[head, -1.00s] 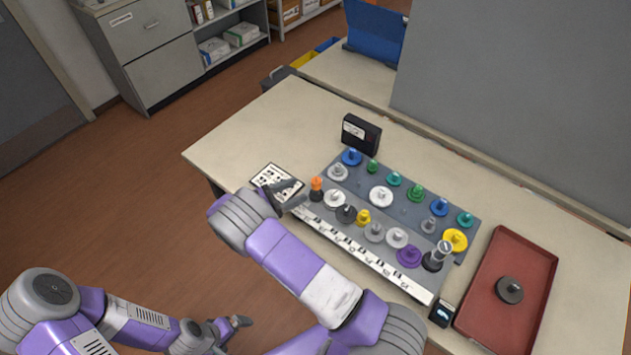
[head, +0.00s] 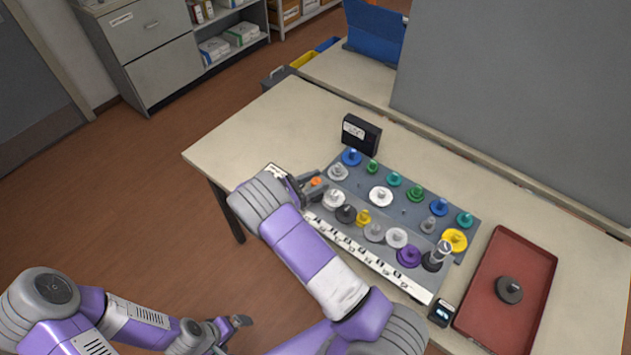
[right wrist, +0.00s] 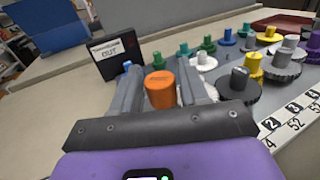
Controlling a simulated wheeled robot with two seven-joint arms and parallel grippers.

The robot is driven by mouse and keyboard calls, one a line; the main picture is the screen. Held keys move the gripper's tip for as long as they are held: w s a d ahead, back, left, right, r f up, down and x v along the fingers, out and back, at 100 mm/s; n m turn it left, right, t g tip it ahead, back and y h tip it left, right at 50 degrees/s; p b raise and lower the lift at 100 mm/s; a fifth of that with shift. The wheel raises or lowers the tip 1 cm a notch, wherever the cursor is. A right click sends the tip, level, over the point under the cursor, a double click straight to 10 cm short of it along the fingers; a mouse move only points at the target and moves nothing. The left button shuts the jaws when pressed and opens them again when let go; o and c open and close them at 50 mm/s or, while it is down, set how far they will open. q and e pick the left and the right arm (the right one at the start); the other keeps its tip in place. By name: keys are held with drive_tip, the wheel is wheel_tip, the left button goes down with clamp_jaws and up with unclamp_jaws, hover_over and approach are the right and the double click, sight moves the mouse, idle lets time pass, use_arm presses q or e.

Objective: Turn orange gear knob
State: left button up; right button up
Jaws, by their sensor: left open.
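The orange gear knob (head: 316,182) stands at the left end of the grey gear board (head: 405,212). In the right wrist view the orange knob (right wrist: 160,89) stands upright between the two fingers of my right gripper (right wrist: 162,82). In the head view my right gripper (head: 309,187) reaches around the knob from the left. The fingers are close to the knob's sides; I cannot tell whether they press on it. The knob's lower part is hidden. My left gripper (head: 238,326) is open and empty, low at the left, away from the table.
Several coloured gears stand close to the right of the orange knob, including a white gear (head: 333,199) and a dark gear (head: 346,214). A black box (head: 361,135) stands behind. A red tray (head: 487,280) holding a dark disc (head: 509,290) lies at the right.

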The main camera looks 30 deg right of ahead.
drive_tip(key=c, duration=0.6)
drive_tip(key=shift+t, duration=0.3)
drive_tip(key=n+t+p, duration=0.2)
drive_tip(key=t, duration=0.1)
drive_tip(key=shift+r+n, duration=0.15)
drive_tip(key=shift+n, duration=0.25)
drive_tip(key=n+t+y+p, duration=0.1)
drive_tip(key=n+t, duration=0.1)
drive_tip(key=t, duration=0.1)
drive_tip(key=n+t+y+p, duration=0.2)
drive_tip(key=t, duration=0.2)
drive_tip(key=shift+s+n, duration=0.15)
drive_tip(key=shift+n, duration=0.15)
drive_tip(key=n+t+y+p, duration=0.2)
drive_tip(key=n+t+y, duration=0.1)
drive_tip(key=t+y, duration=0.1)
drive_tip(key=shift+d+n+y+p, duration=0.1)
drive_tip(key=shift+n+y+p, duration=0.3)
drive_tip(key=shift+y, duration=0.1)
drive_tip(key=shift+n+t+y+p, duration=1)
drive_tip(key=shift+n+y, duration=0.2)
drive_tip(key=shift+y, duration=0.4)
drive_tip(key=shift+f, duration=0.2)
